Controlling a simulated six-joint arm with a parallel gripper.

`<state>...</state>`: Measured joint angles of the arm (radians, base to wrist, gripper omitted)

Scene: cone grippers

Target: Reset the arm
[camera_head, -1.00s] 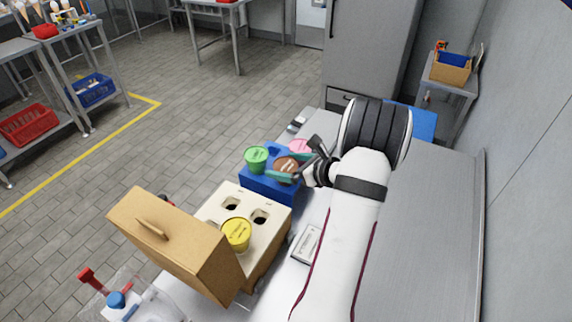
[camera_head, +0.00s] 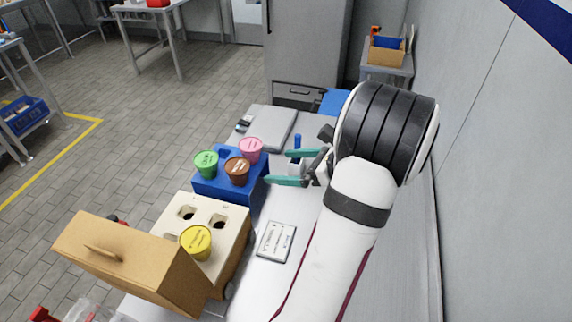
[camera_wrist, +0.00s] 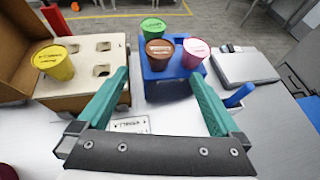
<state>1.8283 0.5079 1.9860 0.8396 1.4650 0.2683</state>
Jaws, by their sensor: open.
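My gripper (camera_head: 284,167) is open and empty, above the table to the right of the blue holder. In the wrist view its two green fingers (camera_wrist: 160,98) are spread wide with nothing between them. The blue holder (camera_head: 238,190) carries a green cup (camera_head: 206,163), a brown cup (camera_head: 237,172) and a pink cup (camera_head: 250,149). The cups are apart from my fingers.
A brown lid (camera_head: 130,262) stands open beside the box. A white card (camera_head: 276,242) lies on the metal table (camera_head: 262,285). A flat grey device (camera_head: 271,128) lies at the far end. A small blue-topped item (camera_head: 297,143) stands behind my gripper. A wall is on the right.

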